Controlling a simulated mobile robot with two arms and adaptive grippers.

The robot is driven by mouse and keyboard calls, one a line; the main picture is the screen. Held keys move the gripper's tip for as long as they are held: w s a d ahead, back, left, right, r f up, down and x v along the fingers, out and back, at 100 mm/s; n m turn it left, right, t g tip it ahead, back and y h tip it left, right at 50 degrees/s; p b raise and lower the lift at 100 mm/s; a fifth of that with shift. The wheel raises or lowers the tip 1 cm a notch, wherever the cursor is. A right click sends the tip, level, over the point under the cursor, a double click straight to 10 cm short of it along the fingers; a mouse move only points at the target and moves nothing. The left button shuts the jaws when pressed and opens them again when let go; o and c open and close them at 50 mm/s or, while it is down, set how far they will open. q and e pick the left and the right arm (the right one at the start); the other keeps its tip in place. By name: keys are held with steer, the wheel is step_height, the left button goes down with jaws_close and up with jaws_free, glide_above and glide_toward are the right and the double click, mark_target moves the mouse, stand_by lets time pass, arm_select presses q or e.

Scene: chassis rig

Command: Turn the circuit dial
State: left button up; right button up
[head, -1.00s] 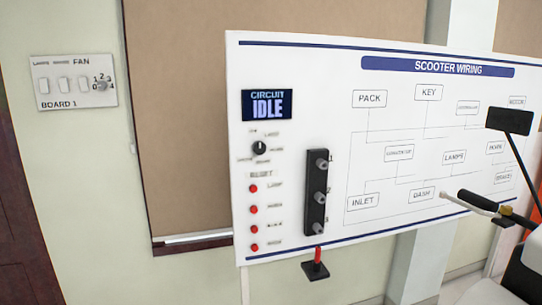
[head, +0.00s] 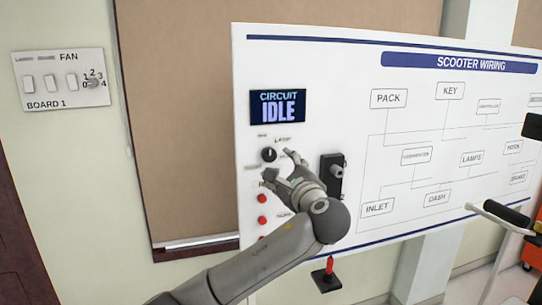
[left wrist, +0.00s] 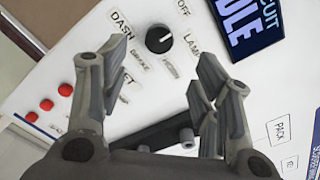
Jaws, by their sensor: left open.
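The circuit dial (head: 268,155) is a round black knob with a white pointer mark on the white wiring board (head: 420,120), under the screen (head: 278,106) reading "CIRCUIT IDLE". In the left wrist view the dial (left wrist: 159,39) sits ahead between the fingers, ringed by labels such as OFF, LAMP and DASH. My left gripper (head: 281,166) is open and empty, just in front of the board and beside the dial, apart from it as far as I can tell. Its fingers (left wrist: 148,78) show spread in the left wrist view. My right gripper is not in view.
Red buttons (head: 262,199) run down the board below the dial, partly behind my arm. A black strip with pegs (head: 331,172) is right of my gripper. A red-handled lever (head: 327,268) stands below the board. A fan switch panel (head: 60,80) is on the left wall.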

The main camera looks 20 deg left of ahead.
mark_target(270, 155)
arm_select(q)
steer(key=p+x, duration=0.2)
steer(key=x, duration=0.3)
steer(key=shift+a+r, duration=0.1)
steer(key=shift+r, duration=0.1)
steer(key=p+x, duration=0.1)
steer(key=x, duration=0.2)
steer(key=shift+w+a+f, duration=0.1)
steer(key=shift+w, duration=0.05)
steer(key=shift+w+a+f+p, duration=0.15)
steer(key=shift+w+a+p, duration=0.15)
steer(key=shift+w, duration=0.15)
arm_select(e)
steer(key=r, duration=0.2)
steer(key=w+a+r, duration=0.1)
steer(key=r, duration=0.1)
arm_select(q)
steer(key=shift+c, duration=0.3)
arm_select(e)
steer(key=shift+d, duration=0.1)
arm_select(q)
steer(key=shift+c, duration=1.2)
steer(key=c, duration=0.7)
steer(key=shift+c, duration=0.2)
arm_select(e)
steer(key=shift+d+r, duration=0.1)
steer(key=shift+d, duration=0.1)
